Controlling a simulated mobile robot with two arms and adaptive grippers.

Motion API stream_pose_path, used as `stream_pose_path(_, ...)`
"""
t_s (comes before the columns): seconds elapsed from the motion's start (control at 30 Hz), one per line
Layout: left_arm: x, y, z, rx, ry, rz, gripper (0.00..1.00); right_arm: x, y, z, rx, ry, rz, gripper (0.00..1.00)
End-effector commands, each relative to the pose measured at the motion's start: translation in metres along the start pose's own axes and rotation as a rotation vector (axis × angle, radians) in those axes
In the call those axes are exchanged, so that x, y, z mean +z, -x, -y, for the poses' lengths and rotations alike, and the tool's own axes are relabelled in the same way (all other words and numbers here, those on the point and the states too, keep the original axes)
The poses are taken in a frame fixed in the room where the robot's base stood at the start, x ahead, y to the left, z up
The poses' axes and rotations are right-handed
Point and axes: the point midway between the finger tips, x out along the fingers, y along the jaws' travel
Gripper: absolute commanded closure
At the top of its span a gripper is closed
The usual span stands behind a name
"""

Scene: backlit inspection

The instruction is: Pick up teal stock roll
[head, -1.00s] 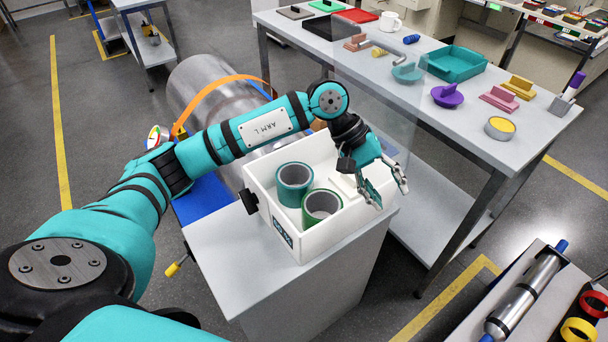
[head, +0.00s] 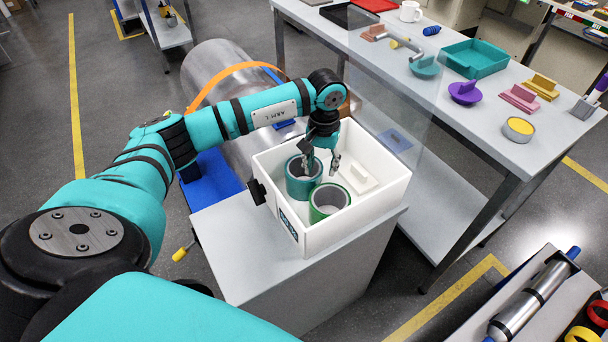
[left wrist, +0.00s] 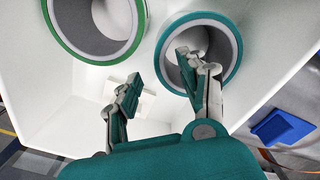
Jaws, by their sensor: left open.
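The teal stock roll (head: 297,187) stands upright in the white box, and its ring shows at the upper right of the left wrist view (left wrist: 233,55). A green roll (head: 318,212) stands beside it, at the upper left of the left wrist view (left wrist: 62,38). My left gripper (head: 321,162) is open and empty, pointing down over the box at the teal roll. In the left wrist view (left wrist: 160,75) one finger overlaps the teal roll's opening and the other is outside its ring. I cannot tell whether a finger touches it. My right gripper is out of view.
The white box (head: 350,224) has raised walls around the rolls and stands on a grey pedestal (head: 235,250). A white block (head: 358,178) lies inside it. A clear panel stands between the box and the long table (head: 450,120).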

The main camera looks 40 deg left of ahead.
Motion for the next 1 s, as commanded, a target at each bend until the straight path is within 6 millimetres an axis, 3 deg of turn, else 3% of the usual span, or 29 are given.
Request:
stream_pose_path(0.17,0.000,-0.010,0.000,0.001,-0.001,0.001,0.57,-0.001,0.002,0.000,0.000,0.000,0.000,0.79)
stream_pose_path(0.5,0.000,-0.055,0.003,0.001,0.001,0.002,0.57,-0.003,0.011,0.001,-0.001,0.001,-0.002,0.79)
stream_pose_path(0.77,-0.001,-0.059,0.003,0.002,-0.001,-0.001,0.57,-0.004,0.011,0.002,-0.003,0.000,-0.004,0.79)
stream_pose_path(1.0,-0.001,-0.059,0.003,0.001,0.000,-0.001,0.85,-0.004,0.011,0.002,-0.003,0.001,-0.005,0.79)
